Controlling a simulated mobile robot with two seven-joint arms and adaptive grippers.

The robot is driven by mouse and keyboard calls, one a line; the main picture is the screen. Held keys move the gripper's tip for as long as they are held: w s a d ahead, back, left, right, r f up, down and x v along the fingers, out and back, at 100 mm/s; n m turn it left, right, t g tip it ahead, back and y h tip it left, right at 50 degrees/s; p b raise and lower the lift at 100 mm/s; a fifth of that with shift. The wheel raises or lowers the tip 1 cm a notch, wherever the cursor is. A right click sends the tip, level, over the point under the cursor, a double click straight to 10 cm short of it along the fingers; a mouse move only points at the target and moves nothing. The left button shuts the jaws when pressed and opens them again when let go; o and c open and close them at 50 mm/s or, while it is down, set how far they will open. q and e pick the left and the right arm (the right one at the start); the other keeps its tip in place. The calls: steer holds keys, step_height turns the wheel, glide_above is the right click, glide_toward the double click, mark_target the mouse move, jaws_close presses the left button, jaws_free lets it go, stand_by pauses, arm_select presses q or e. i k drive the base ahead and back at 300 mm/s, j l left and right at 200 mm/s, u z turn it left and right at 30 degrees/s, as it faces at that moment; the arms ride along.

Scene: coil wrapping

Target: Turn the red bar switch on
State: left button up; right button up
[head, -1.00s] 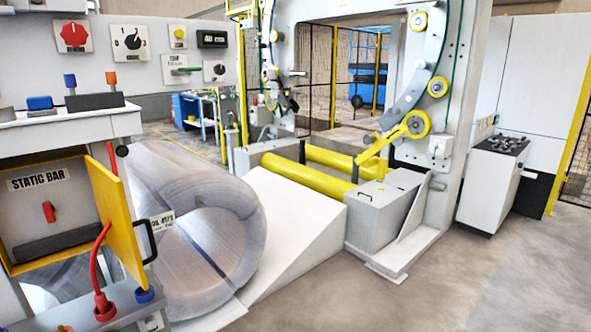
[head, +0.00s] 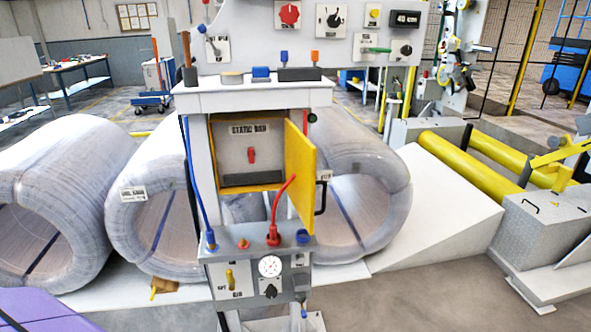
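The red bar switch (head: 251,156) is a small red lever inside a yellow-framed box, under the label "STATIC BAR" (head: 250,129). The box's yellow door (head: 301,178) stands open to the right, with a black handle (head: 321,193) on its outer side. The switch face is uncovered and I see it nearly head-on. The lever looks close to upright, but it is too small to read its setting. Neither of my grippers shows in the head view.
A control panel with a red knob (head: 289,14) rises above the box. Below it, a grey shelf (head: 262,246) carries a red hose (head: 281,208) and a gauge (head: 270,265). Large wrapped coils (head: 65,165) stand behind, left and right. Open floor (head: 430,290) lies at front right.

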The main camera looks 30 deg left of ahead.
mark_target(250, 153)
steer(key=i+u, duration=0.1)
steer(key=u, duration=0.85)
steer(key=i+l+u, duration=0.1)
steer(key=u, duration=0.35)
steer(key=i+l+u, duration=0.25)
steer(key=l+u, duration=0.5)
steer(key=l, duration=0.2)
steer(key=i+l, duration=0.1)
steer(key=l, duration=0.35)
steer(key=i+l+u, duration=0.1)
steer(key=l, duration=0.35)
steer(key=i+l, duration=0.1)
steer(key=l, duration=0.4)
steer(key=u, duration=0.05)
